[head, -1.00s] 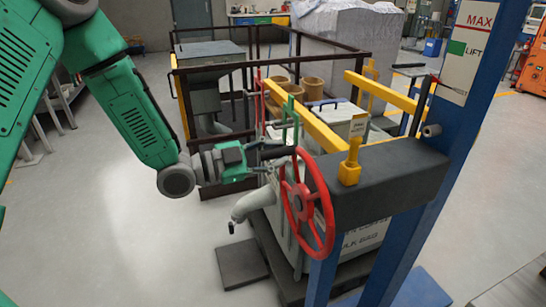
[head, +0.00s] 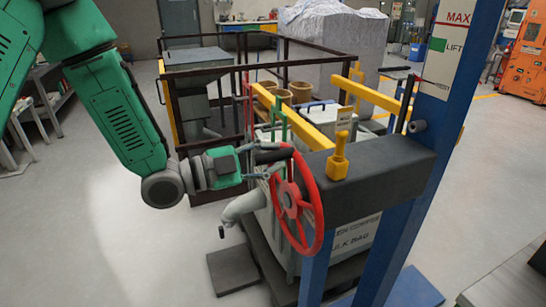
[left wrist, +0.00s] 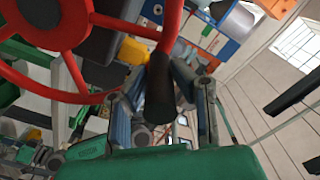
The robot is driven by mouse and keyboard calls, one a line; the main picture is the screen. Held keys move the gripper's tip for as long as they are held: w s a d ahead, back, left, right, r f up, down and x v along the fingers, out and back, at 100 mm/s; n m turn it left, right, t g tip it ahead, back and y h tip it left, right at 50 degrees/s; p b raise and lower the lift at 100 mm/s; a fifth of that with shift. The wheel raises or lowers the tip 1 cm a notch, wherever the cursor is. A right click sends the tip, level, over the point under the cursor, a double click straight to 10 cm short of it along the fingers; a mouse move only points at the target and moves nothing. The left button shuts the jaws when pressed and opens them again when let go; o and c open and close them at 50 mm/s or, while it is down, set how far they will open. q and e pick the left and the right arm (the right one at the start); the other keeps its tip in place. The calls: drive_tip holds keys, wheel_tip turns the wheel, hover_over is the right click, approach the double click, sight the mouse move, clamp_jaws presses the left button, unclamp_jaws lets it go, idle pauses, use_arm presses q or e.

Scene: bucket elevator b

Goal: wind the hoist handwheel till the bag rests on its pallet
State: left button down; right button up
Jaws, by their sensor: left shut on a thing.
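The red handwheel (head: 291,198) stands upright on the near side of the hoist frame, with a black handle (head: 272,156) near its upper left rim. My left gripper (head: 258,162) reaches in from the left and is shut on that handle; the fingers partly hide it. In the left wrist view the handle (left wrist: 160,92) lies between my gripper's fingers (left wrist: 165,105), beside the red wheel (left wrist: 45,25). The grey-white bag (head: 350,245), lettered as a bulk bag, hangs behind the wheel, above the dark pallet (head: 285,287). Whether they touch is hidden. My right gripper is out of view.
A yellow lever (head: 339,160) stands on the dark crossbeam (head: 385,172) right of the wheel. A blue post (head: 425,145) carries a MAX and LIFT sign. A dark railing (head: 225,40) stands behind. The floor left of the wheel is open.

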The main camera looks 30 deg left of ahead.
use_arm(q)
drive_tip(key=shift+s+f, duration=0.2)
drive_tip(key=shift+f, duration=0.25)
drive_tip(key=c, duration=1.4)
unclamp_jaws()
drive_tip(key=shift+o, duration=0.2)
drive_tip(key=shift+a+r, duration=0.1)
drive_tip(key=shift+a, duration=0.1)
drive_tip(key=v, duration=1.2)
drive_tip(key=shift+w, duration=0.15)
